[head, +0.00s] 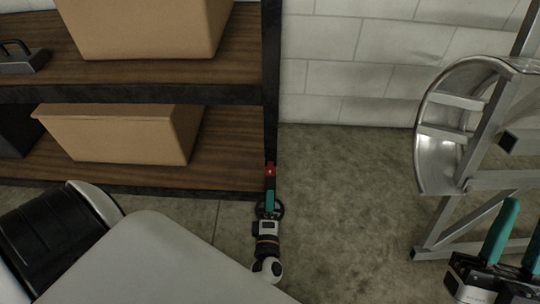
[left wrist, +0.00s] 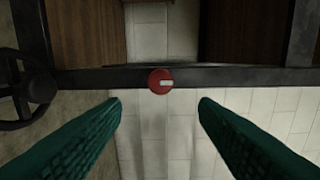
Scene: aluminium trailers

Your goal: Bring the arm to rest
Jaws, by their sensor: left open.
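My left gripper (head: 270,197) is at the middle of the head view, in front of the black shelf post, and is seen nearly end-on there. In the left wrist view its two teal fingers (left wrist: 160,105) are wide apart with nothing between them. A red disc with a white bar (left wrist: 160,81) is on the dark post ahead of the open fingers, and shows as a small red spot in the head view (head: 270,171). My right gripper (head: 515,245) is at the lower right edge, partly cut off, its teal fingers apart and empty.
A wooden shelf (head: 225,135) with cardboard boxes (head: 130,135) stands at the left. A black handwheel (left wrist: 28,90) is beside the left gripper. A metal frame with a shiny curved guard (head: 437,150) stands at the right. Bare floor (head: 345,190) lies between them.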

